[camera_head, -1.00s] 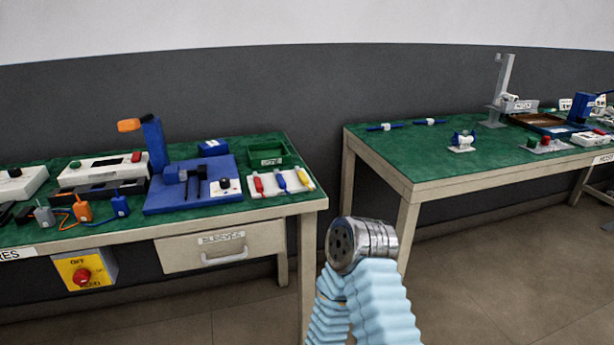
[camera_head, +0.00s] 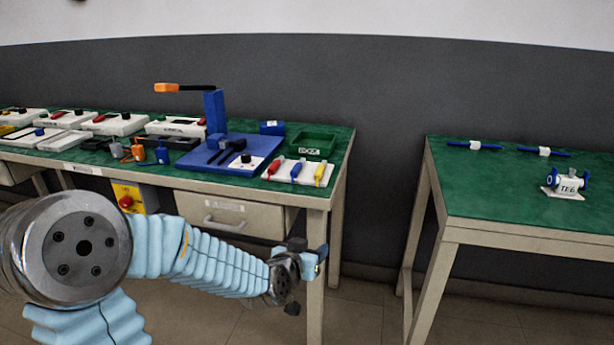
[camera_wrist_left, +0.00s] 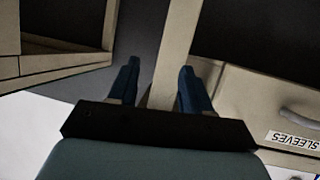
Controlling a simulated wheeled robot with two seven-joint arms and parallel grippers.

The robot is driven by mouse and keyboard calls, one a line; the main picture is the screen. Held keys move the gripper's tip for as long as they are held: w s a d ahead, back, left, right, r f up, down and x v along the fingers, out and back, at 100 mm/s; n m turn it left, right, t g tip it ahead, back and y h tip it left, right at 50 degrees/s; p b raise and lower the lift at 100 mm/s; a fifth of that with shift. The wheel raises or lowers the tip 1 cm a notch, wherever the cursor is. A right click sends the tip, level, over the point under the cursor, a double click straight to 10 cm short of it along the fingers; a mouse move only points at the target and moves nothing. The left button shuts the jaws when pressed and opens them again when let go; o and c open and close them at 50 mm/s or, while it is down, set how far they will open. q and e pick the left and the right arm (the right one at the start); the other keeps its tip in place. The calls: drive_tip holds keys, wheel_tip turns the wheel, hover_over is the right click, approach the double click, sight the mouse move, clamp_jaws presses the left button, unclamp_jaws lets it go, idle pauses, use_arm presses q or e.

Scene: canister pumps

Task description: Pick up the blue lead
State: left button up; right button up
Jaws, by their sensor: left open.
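A small blue plug with a cable, which looks like the blue lead (camera_head: 161,153), stands on the left green bench beside an orange plug (camera_head: 138,151) and a grey plug (camera_head: 116,149). My left gripper (camera_head: 315,262) is below the bench top, in front of the bench's right leg, well apart from the lead. In the left wrist view its two blue fingers (camera_wrist_left: 158,80) are spread and empty, with a bench leg visible behind them. The lead does not show there. My right gripper is not in view.
A blue fixture (camera_head: 232,152) with an upright post stands right of the lead. A white tray (camera_head: 284,181) holds red, blue and yellow-handled pieces. A green bin (camera_head: 313,141) is behind. A drawer (camera_head: 228,213) is under the bench. A gap separates the right bench (camera_head: 510,200).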

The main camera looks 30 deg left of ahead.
sight(293, 172)
use_arm(q)
drive_tip(key=s+a+r+n+t+y, duration=0.1)
drive_tip(key=a+r+t+y, duration=0.15)
drive_tip(key=r, duration=0.45)
drive_tip(key=s+a+r+t+y, duration=0.1)
drive_tip(key=s+a+r+t, duration=0.1)
drive_tip(key=a+r, duration=0.35)
drive_tip(key=shift+g+h, duration=0.25)
drive_tip(key=w, duration=0.2)
drive_tip(key=w+r, duration=0.1)
drive_tip(key=w, duration=0.4)
drive_tip(key=shift+w+r, duration=0.1)
drive_tip(key=shift+r, duration=0.15)
drive_tip(key=x, duration=0.6)
drive_tip(key=shift+p, duration=0.35)
drive_tip(key=shift+c, duration=0.5)
clamp_jaws()
